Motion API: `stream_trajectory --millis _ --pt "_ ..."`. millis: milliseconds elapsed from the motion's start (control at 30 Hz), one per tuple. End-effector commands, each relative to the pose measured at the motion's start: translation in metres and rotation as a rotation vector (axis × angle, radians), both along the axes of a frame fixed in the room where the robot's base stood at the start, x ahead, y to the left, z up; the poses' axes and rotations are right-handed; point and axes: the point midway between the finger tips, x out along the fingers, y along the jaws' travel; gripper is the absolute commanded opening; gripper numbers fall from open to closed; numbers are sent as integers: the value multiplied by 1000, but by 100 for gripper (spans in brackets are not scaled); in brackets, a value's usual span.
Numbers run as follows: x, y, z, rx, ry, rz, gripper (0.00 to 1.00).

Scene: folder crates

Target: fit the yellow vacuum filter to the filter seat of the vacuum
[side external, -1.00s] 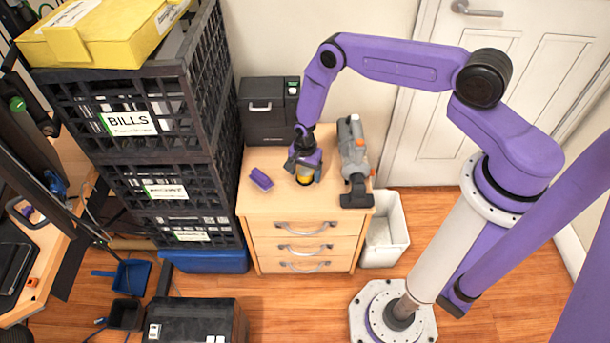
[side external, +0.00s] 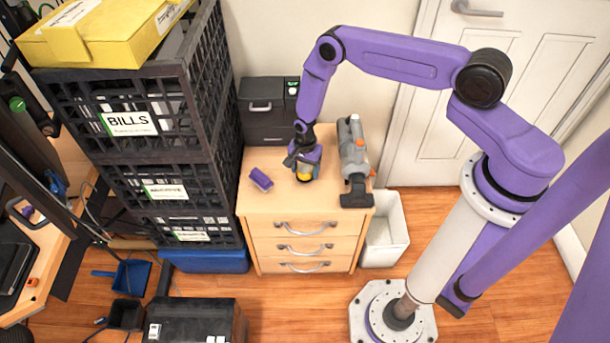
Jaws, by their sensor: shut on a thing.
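The yellow vacuum filter (side external: 304,177) shows as a small yellow patch under my gripper (side external: 304,171), at the middle of the wooden drawer cabinet's top. My gripper points down and is shut on the filter; its fingers hide most of it. I cannot tell whether the filter touches the cabinet top. The grey vacuum (side external: 353,160) with orange parts lies on the cabinet top just right of my gripper, its dark nozzle toward the front edge. Its filter seat cannot be made out at this size.
A purple block-like object (side external: 261,179) lies left of my gripper on the cabinet (side external: 250,208). A black box (side external: 264,112) stands behind. Stacked black crates (side external: 187,200) rise close on the left. A white bin (side external: 397,236) stands on the floor at right.

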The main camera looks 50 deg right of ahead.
Motion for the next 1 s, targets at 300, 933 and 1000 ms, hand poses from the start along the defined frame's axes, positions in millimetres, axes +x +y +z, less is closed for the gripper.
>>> stream_trajectory --millis 300,933,1000 --pt "0 0 14 0 -1 1 37" --pt "0 0 20 0 0 0 37" --pt "0 0 20 0 0 0 37"
